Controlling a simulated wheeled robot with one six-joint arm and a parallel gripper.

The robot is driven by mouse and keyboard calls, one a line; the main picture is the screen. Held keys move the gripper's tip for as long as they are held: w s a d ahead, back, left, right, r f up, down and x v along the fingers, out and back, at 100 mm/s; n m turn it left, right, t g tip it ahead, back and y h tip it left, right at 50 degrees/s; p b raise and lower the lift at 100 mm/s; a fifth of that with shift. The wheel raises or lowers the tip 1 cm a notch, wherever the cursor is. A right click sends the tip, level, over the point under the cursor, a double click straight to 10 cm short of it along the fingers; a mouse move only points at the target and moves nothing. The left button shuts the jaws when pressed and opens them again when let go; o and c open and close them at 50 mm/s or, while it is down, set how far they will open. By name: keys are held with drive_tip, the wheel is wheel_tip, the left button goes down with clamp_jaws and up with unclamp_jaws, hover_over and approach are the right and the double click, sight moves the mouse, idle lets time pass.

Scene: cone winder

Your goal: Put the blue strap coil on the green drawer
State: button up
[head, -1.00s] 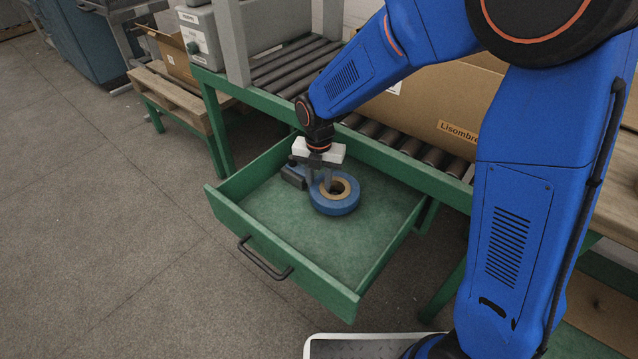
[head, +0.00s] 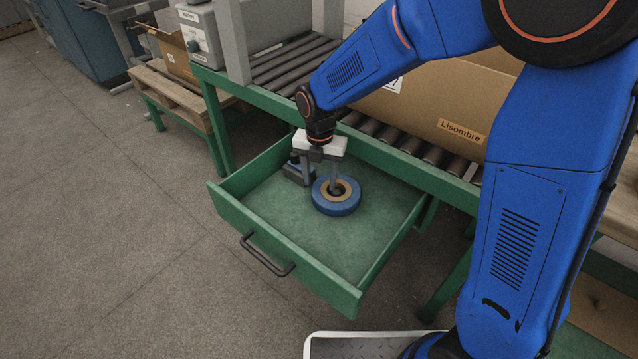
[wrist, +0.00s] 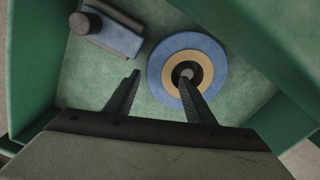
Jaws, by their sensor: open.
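The blue strap coil (head: 336,207), a flat blue ring with a tan core, lies in the open green drawer (head: 290,226). In the wrist view the coil (wrist: 217,77) is at the upper right, with a dark hole in its centre. My gripper (head: 321,184) is open over the coil. In the wrist view my gripper (wrist: 158,92) has one finger over the core and the other outside the ring, to the left. The coil's near left wall lies between the fingers. I cannot tell how deep the fingertips reach.
A small dark and blue tool (head: 297,171) lies in the drawer behind the coil, and it also shows in the wrist view (wrist: 108,31). A roller conveyor (head: 290,72) carrying a cardboard box (head: 437,108) stands above and behind the drawer. The drawer's front half is clear.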

wheel_tip(320, 180, up, 11)
idle(0.3)
drive_tip(key=s+d+r+m+t, duration=0.1)
drive_tip(key=s+d+r+m, duration=0.35)
drive_tip(key=d+m, duration=0.4)
drive_tip(key=s+d+r+m+t, duration=0.1)
drive_tip(key=s+d+r+m, duration=0.2)
drive_tip(key=s+d+m, duration=0.5)
drive_tip(key=s+d+f+m+t, duration=0.1)
drive_tip(key=s+d+m+t, duration=0.1)
drive_tip(key=s+d+m, duration=0.9)
drive_tip(key=d+m, duration=0.2)
drive_tip(key=m, duration=0.3)
drive_tip(key=shift+s+d+f+t, duration=0.15)
drive_tip(key=shift+s+f+t, duration=0.1)
drive_tip(key=shift+t, duration=0.15)
drive_tip(key=shift+c, duration=0.7)
